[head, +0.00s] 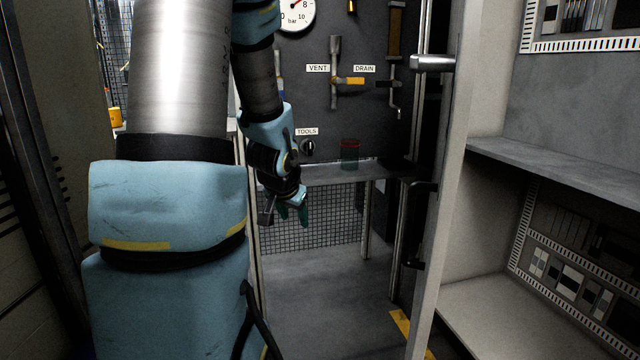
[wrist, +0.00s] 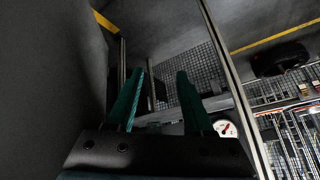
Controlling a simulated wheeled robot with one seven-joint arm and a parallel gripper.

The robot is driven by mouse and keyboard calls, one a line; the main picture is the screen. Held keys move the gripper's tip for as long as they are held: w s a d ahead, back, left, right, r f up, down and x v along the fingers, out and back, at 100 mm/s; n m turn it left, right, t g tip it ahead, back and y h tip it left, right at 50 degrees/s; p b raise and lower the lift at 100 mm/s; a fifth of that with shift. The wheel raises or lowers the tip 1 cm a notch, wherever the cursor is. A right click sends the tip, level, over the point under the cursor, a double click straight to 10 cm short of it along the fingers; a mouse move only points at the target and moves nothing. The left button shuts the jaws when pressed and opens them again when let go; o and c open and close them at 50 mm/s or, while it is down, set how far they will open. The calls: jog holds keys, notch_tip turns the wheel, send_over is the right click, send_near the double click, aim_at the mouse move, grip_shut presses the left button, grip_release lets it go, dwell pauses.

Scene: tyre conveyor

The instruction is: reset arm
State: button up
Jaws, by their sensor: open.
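My arm, with light blue covers and metal links, fills the left of the head view. My gripper (head: 292,214) hangs at the arm's end, pointing down in front of the shelf with the TOOLS label. Its green fingers also show in the wrist view (wrist: 160,98), apart from each other with nothing between them. The gripper is open and empty, and it touches nothing that I can see.
A reddish-green cup (head: 349,154) stands on the narrow shelf (head: 330,175). A dark panel with a gauge (head: 297,12) and VENT and DRAIN valves rises behind. A door edge with a handle (head: 433,63) and a cabinet shelf (head: 560,165) stand right. Floor (head: 330,285) below is clear.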

jog(key=s+f+n+g, duration=0.2)
jog(key=s+n+g, duration=0.25)
jog(key=s, duration=1.05)
notch_tip(320, 180, up, 14)
jog(key=g+p, duration=0.1)
jog(key=p, duration=1.3)
jog(key=shift+s+a+r+y, duration=0.2)
jog(key=shift+s+a+y, duration=0.1)
jog(key=shift+s+y, duration=0.15)
jog(key=shift+m, duration=0.25)
